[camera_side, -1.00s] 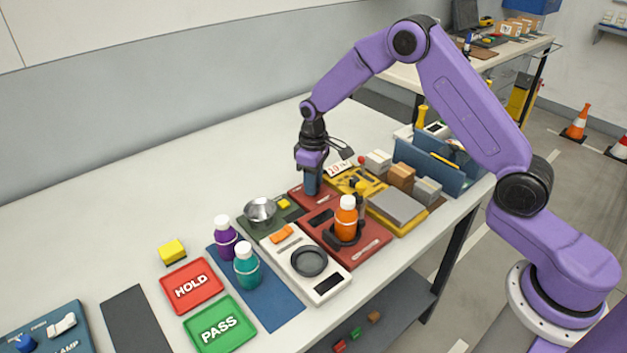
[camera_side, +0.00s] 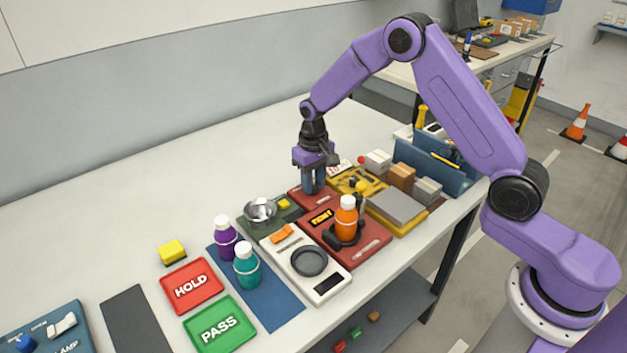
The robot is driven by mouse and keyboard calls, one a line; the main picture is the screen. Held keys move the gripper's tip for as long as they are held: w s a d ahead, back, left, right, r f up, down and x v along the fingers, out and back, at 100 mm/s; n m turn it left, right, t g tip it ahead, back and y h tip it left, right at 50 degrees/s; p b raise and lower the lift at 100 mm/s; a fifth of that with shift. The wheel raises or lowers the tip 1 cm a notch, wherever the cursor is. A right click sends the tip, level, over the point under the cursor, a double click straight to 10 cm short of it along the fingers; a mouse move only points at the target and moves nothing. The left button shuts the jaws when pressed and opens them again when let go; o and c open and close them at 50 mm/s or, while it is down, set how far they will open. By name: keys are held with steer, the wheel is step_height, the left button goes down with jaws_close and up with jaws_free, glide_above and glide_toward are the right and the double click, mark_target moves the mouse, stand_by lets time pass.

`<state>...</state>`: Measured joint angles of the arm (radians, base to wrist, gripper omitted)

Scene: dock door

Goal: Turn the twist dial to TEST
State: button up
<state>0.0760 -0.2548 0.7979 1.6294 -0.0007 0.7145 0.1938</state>
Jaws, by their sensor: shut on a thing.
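My gripper (camera_side: 313,188) points straight down over the small red panel (camera_side: 326,201), at the back of the larger red station (camera_side: 368,252). Its fingers are shut on the twist dial, which they hide almost fully. I cannot read the dial's pointer or any marks around it. A small dark display (camera_side: 321,216) on the larger red station shows lit orange lettering, too small to read with certainty. An orange bottle with a white cap (camera_side: 346,220) stands upright in a dark holder on that station, in front of my gripper.
A metal bowl (camera_side: 260,209) sits left of my gripper. A white scale (camera_side: 328,284) is in front. Yellow trays (camera_side: 409,226) with boxes and a blue bin (camera_side: 436,177) stand to the right. Purple (camera_side: 225,238) and teal (camera_side: 247,268) bottles stand left.

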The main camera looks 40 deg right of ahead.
mark_target(314, 185)
steer(key=o, duration=1.1)
steer(key=shift+c, duration=0.2)
step_height(314, 185, up, 17)
steer(key=shift+r, duration=0.2)
steer(key=s+a+r+n, duration=0.1)
steer(key=s+a+n, duration=0.2)
steer(key=s, duration=0.6)
steer(key=s+a+n, duration=0.2)
steer(key=s+n, duration=0.1)
steer(key=s, duration=0.7)
steer(key=s+d+f+n, duration=0.1)
steer(key=s+d+n, duration=0.2)
steer(key=s, duration=0.7)
steer(key=s+d+f+n, duration=0.2)
steer(key=s+d+n, duration=0.1)
steer(key=s, duration=0.6)
steer(key=shift+s+f+n, duration=0.2)
steer(key=shift+s+n, duration=0.15)
steer(key=shift+n, duration=0.05)
